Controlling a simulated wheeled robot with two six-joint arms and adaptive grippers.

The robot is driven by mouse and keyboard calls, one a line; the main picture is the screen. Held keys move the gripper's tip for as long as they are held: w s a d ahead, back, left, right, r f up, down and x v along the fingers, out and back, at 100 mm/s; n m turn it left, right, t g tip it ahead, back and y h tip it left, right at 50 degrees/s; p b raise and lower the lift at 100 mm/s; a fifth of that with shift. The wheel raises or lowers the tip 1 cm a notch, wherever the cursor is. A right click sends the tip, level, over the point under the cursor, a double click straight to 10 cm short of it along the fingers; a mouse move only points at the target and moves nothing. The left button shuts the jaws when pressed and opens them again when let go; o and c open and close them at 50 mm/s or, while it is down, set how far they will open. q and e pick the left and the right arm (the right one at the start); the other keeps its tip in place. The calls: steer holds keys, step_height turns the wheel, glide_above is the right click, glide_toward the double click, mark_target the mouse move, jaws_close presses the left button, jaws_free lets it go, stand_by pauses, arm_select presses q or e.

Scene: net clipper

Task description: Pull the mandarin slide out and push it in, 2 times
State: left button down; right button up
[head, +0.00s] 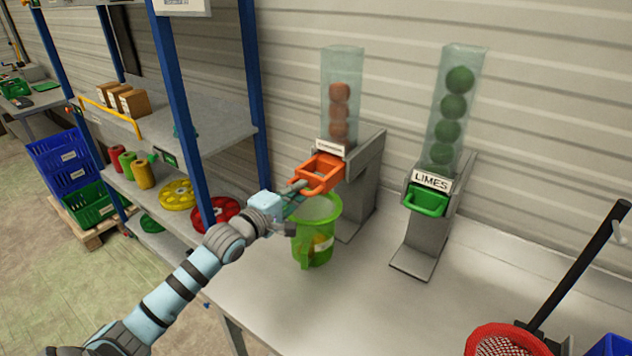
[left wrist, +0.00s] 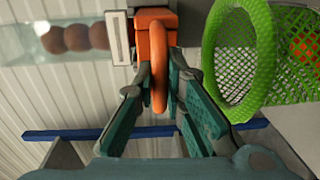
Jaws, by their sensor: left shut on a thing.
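The orange mandarin slide (head: 321,170) sticks out of the front of its grey dispenser, under a clear tube (head: 341,75) holding orange mandarins. It looks farther out than the green slide beside it. My left gripper (head: 296,192) is at the slide's loop handle. In the left wrist view the fingers of my left gripper (left wrist: 160,90) close around the orange handle (left wrist: 158,60) from both sides. The mandarins (left wrist: 75,38) also show there, at the upper left. My right gripper is not in view.
A green mesh basket (head: 302,243) with something orange inside stands just below the slide, close to my left gripper. A lime dispenser with a green slide (head: 427,201) stands to the right. A blue-post shelf (head: 247,70) rises close left of my arm. A red net (head: 505,343) is at the front right.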

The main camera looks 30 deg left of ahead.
mark_target(309, 183)
arm_select(q)
steer(key=shift+w+d+f+b, duration=0.1)
steer(key=shift+w+f+b, duration=0.05)
steer(key=shift+w+b, duration=1.85)
steer(key=shift+w+d+b, duration=0.15)
steer(key=shift+w+b, duration=1)
steer(key=shift+w, duration=1.25)
steer(key=c, duration=1.9)
jaws_free()
steer(key=o, duration=0.3)
steer(key=shift+a, duration=0.2)
